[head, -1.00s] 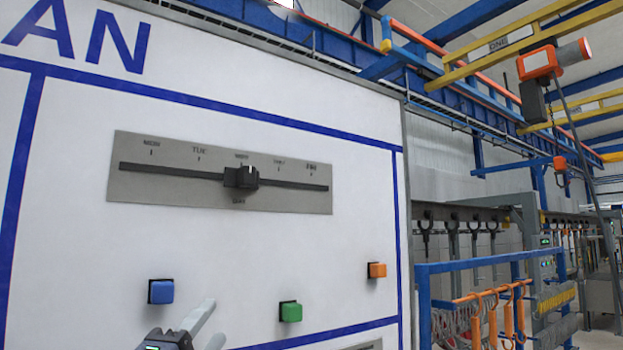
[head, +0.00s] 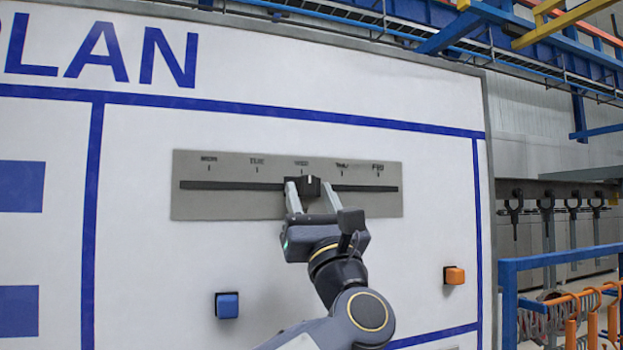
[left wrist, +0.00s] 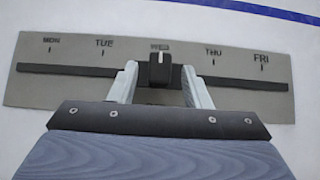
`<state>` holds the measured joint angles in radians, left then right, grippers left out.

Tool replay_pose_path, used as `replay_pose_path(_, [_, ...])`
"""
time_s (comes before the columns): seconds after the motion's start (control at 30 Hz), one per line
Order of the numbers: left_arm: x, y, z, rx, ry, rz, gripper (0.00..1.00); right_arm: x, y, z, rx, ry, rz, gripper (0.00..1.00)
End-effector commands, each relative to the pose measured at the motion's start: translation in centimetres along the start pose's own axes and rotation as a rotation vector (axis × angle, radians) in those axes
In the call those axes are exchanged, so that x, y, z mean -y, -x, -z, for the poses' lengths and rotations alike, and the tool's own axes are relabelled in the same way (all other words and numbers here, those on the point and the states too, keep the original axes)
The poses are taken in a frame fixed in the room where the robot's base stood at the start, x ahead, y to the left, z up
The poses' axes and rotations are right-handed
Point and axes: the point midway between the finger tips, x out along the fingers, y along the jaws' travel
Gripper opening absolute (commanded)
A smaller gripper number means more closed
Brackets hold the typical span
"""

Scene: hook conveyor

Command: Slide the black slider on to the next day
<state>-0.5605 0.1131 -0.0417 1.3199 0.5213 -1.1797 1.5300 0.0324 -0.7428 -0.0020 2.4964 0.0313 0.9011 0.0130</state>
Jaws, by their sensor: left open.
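The black slider (head: 308,186) sits on its dark slot under the WED mark of a grey day plate (head: 230,206) on the white board. In the left wrist view the slider (left wrist: 160,69) shows between the fingers, with the plate (left wrist: 35,90) marked MON to FRI behind. My left gripper (head: 311,192) is open, its two light fingers pointing at the plate, one on each side of the slider. In the left wrist view the left gripper (left wrist: 160,85) has visible gaps between each finger and the slider. My right gripper is not in view.
A blue button (head: 227,305) and an orange button (head: 454,275) are on the board below the plate. Blue railing (head: 560,260) and hanging hooks (head: 548,205) stand to the right of the board. The slot is clear on both sides of the slider.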

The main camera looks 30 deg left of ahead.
Motion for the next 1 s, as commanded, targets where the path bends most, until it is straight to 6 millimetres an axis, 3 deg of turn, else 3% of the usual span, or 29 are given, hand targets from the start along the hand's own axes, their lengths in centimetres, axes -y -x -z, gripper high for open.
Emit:
replay_pose_path(0.37, [0.01, -0.84, 0.08, 0.000, -0.001, 0.001, 0.44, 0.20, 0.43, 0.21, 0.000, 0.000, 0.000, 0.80])
replay_pose_path(0.7, [0.01, -0.83, 0.06, 0.000, -0.001, 0.001, 0.00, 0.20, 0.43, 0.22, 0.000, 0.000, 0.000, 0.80])
replay_pose_path(1.0, [-0.18, -0.71, 0.18, 0.000, -0.001, 0.000, 0.00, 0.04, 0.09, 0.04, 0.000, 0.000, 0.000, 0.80])
